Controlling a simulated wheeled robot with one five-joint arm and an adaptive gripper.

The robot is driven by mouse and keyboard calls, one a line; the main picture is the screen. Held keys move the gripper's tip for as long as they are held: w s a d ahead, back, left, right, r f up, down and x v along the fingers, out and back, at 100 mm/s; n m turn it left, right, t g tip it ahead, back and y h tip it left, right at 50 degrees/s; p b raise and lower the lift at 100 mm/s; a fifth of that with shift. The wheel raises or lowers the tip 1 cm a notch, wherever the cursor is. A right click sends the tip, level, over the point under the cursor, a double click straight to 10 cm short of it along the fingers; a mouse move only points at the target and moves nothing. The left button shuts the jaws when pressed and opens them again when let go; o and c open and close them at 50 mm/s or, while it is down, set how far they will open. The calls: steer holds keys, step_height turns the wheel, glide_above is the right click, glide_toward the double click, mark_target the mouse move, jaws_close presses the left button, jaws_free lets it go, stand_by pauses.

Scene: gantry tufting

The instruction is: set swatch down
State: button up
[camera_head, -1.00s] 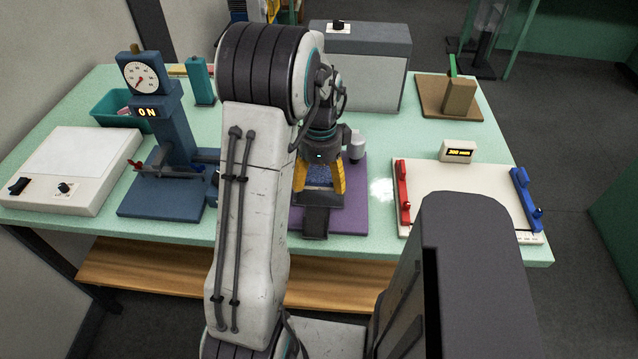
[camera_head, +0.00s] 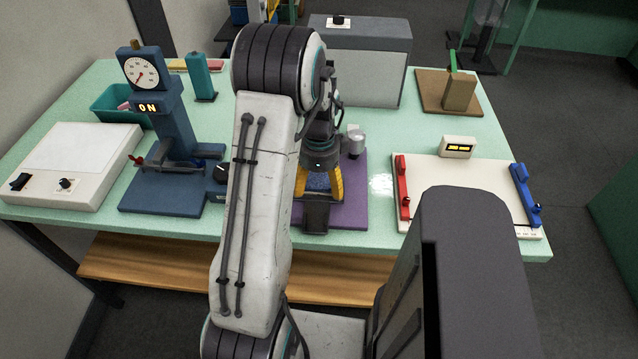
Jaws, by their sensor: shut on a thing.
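My gripper (camera_head: 319,190) points down over the purple mat (camera_head: 351,187) near the middle of the bench. My arm hides the left part of the mat. I cannot tell whether the swatch touches the mat or hangs just above it.
A blue gauge stand (camera_head: 172,125) with a lit "ON" sign is to the left, beside a white light box (camera_head: 75,165). A cream board (camera_head: 462,185) with red and blue clamps lies to the right. A grey box (camera_head: 365,65) stands behind. A small metal cylinder (camera_head: 355,141) stands by the mat's back edge.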

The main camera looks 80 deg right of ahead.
mark_target(318, 183)
steer(key=o, duration=0.9)
steer(key=shift+f, duration=0.1)
steer(key=shift+c, duration=0.2)
step_height(318, 183, up, 12)
steer(key=shift+r, duration=0.2)
steer(key=w+a+r+n+t+h, duration=0.1)
steer(key=w+a+r+n, duration=0.2)
steer(key=w+a+n, duration=0.65)
steer(key=w+a+r+n+h, duration=0.1)
steer(key=w+a+r+n, duration=0.2)
steer(key=w+a+n, duration=0.7)
steer(key=w+a+n+t+y, duration=0.1)
steer(key=a+n+t, duration=0.2)
steer(key=a+n, duration=1.2)
steer(key=shift+w+a+f+n+y, duration=0.2)
steer(key=shift+a+n+y, duration=0.2)
steer(key=shift+a, duration=2.3)
